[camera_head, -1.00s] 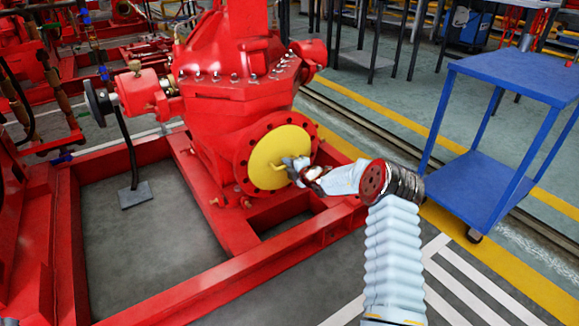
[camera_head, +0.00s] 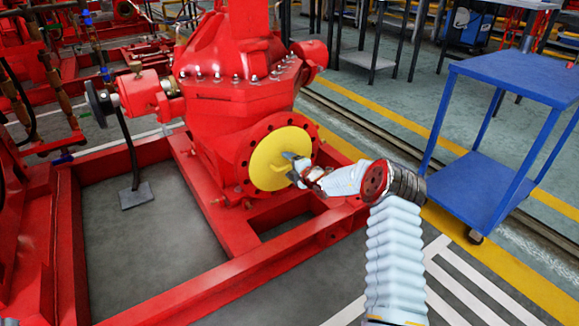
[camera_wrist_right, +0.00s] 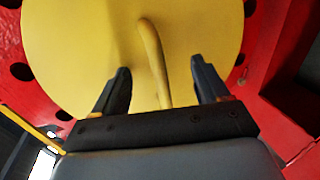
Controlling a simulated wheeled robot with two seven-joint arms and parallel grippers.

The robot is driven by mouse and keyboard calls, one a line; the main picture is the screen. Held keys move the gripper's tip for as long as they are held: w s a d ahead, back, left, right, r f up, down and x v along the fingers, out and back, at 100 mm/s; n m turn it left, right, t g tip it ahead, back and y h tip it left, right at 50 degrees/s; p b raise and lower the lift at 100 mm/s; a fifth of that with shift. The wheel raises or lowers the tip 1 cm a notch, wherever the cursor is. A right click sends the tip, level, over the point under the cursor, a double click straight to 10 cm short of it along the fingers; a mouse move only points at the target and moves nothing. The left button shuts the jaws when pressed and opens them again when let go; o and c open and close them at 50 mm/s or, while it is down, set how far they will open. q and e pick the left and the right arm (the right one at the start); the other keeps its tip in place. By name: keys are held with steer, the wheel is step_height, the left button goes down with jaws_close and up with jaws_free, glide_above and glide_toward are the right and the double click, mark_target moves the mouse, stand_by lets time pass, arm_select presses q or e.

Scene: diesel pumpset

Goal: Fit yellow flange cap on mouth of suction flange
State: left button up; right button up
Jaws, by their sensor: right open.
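The yellow flange cap (camera_head: 268,153) is a round disc that lies against the mouth of the red suction flange (camera_head: 243,158), inside its ring of bolt holes. In the right wrist view the cap (camera_wrist_right: 90,40) fills the middle, with a curved yellow handle (camera_wrist_right: 153,60) standing out from it. My right gripper (camera_head: 288,163) is in front of the cap. In the right wrist view its two dark fingers (camera_wrist_right: 160,80) are apart, one on each side of the handle, with gaps between. My left gripper is not in view.
The red pump body (camera_head: 230,80) stands on a red base frame (camera_head: 240,270). A blue two-shelf trolley (camera_head: 510,75) stands at the right. The floor between frame and trolley has yellow and white painted lines.

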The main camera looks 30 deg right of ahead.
steer(key=p+v, duration=0.2)
steer(key=v, duration=0.5)
steer(key=shift+p, duration=0.3)
stand_by(0.4)
steer(key=shift+s, duration=0.2)
steer(key=s, duration=0.2)
steer(key=s+p, duration=0.1)
steer(key=s, duration=0.2)
steer(key=shift+s+d+p, duration=0.3)
steer(key=shift+s+p, duration=0.05)
steer(key=shift+s, duration=0.05)
stand_by(0.7)
